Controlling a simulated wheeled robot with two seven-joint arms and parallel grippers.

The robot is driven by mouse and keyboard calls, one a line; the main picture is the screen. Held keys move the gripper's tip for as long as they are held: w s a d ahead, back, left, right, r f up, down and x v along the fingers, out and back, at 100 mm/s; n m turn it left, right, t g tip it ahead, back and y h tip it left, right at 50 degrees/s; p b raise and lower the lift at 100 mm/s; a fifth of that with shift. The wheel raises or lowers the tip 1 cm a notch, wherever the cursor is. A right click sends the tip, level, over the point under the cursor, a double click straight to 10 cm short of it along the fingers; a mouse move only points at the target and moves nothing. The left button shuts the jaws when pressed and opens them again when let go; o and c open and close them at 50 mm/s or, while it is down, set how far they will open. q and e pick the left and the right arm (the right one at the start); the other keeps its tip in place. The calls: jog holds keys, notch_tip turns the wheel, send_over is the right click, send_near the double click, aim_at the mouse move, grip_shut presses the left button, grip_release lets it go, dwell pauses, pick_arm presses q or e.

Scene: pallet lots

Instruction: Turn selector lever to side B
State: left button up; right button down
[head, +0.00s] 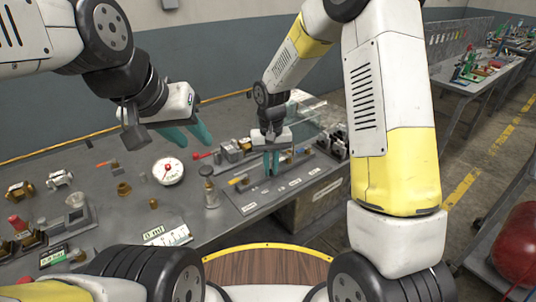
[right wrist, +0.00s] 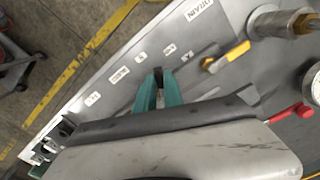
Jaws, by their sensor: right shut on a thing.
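My right gripper (head: 271,172) points down onto the labelled grey panel (head: 250,206) at the right part of the bench. In the right wrist view its teal fingers (right wrist: 157,88) are close together, shut on the selector lever, which is mostly hidden between them. Small white labels (right wrist: 140,57) lie beside the fingertips on the panel; their letters are too small to read surely. My left gripper (head: 188,136) hangs above the bench, open and empty, with its fingers apart.
A yellow lever (right wrist: 225,57) sits by the DRAIN label (right wrist: 200,9), close to my right fingers. A red-handled lever (right wrist: 292,110) and metal fittings stand nearby. A white dial (head: 168,172) and bottle-shaped fitting (head: 209,190) stand left of the panel.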

jog(key=shift+w+d+n, duration=0.1)
jog(key=shift+d+n, duration=0.2)
jog(key=shift+n, duration=0.55)
jog(key=shift+w+d+n, duration=0.15)
jog(key=shift+d+n, duration=0.1)
jog(key=shift+n, duration=0.55)
jog(key=shift+w+d+n, duration=0.1)
jog(key=shift+d+n, duration=0.2)
jog(key=shift+n, duration=0.55)
jog(key=c, duration=1.5)
grip_release()
jog(key=shift+o, duration=0.2)
notch_tip(320, 180, up, 8)
jog(key=shift+f, duration=0.1)
